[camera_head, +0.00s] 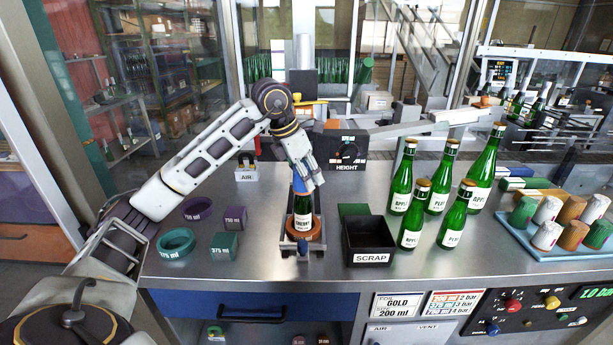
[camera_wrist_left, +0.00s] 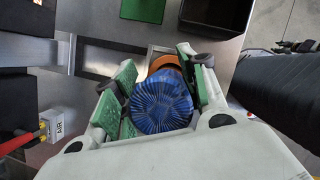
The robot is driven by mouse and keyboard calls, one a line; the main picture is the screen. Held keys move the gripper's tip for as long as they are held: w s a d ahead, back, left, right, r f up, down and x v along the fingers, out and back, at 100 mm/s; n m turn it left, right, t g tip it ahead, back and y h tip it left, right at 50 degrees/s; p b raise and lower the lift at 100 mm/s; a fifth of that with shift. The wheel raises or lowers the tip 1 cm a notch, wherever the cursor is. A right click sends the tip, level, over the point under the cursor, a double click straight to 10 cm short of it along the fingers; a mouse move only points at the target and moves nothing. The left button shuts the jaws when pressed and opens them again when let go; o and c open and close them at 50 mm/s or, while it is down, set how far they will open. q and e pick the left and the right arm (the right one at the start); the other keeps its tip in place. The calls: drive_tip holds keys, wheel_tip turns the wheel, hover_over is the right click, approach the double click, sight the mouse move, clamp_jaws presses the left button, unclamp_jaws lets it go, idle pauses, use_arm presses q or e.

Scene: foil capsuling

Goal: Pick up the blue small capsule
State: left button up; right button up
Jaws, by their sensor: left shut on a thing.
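The blue small capsule (camera_wrist_left: 160,102) is a ribbed blue cap, seen end-on between the green finger pads in the left wrist view. In the head view a bit of the blue capsule (camera_head: 299,184) shows above a dark green bottle (camera_head: 303,208). The bottle stands upright in an orange ring (camera_head: 305,236) on a metal stand. My left gripper (camera_head: 305,178) points down over the bottle and is shut on the capsule. The fingers hide the bottle's neck, so I cannot tell how far the capsule covers it. My right gripper is not in view.
A black scrap bin (camera_head: 369,238) stands just right of the stand. Several green bottles (camera_head: 437,190) stand behind and right of it, then a blue tray (camera_head: 510,228) of capsules. Purple (camera_head: 197,208) and teal (camera_head: 176,243) rings lie left. The height unit (camera_head: 345,150) is behind.

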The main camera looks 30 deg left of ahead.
use_arm(q)
drive_tip(key=shift+r+p, duration=0.35)
drive_tip(key=shift+r, duration=4.55)
